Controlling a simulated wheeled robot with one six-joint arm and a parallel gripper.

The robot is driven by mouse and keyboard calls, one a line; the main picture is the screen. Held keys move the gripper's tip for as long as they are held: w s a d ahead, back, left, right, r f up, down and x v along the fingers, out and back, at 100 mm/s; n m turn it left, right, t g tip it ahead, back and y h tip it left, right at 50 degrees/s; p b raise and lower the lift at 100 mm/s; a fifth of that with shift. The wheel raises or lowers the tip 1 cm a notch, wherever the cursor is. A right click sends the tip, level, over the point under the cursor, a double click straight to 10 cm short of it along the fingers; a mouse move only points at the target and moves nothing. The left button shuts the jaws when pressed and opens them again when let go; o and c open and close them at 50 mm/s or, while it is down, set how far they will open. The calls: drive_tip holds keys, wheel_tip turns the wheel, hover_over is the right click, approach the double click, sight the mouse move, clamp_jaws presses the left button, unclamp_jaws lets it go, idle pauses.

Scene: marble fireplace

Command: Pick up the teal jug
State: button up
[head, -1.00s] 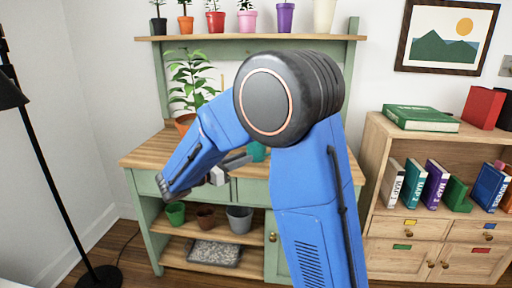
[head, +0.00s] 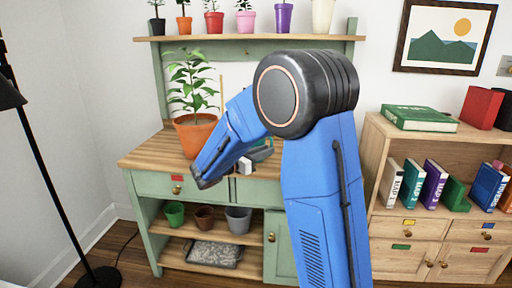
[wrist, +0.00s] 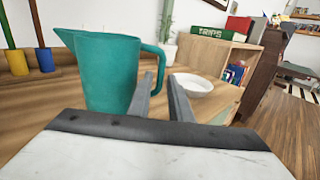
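The teal jug (wrist: 105,75) stands upright on the wooden bench top in the wrist view, left of centre, with its spout to the left and its handle to the right. In the head view only a bit of the jug (head: 264,146) shows behind my arm. My gripper (wrist: 163,80) is open, its two fingers apart and pointing at the handle. The lower handle shows between the fingertips; I cannot tell whether they reach around it. In the head view my gripper (head: 252,163) is partly hidden by the arm.
A potted plant (head: 195,130) stands at the left of the green potting bench (head: 150,160). A white bowl (wrist: 192,84) sits on the bench right of the jug. A bookcase (head: 375,165) is at the right.

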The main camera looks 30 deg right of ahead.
drive_tip(key=shift+x, duration=1.9)
drive_tip(key=shift+f, duration=0.1)
clamp_jaws()
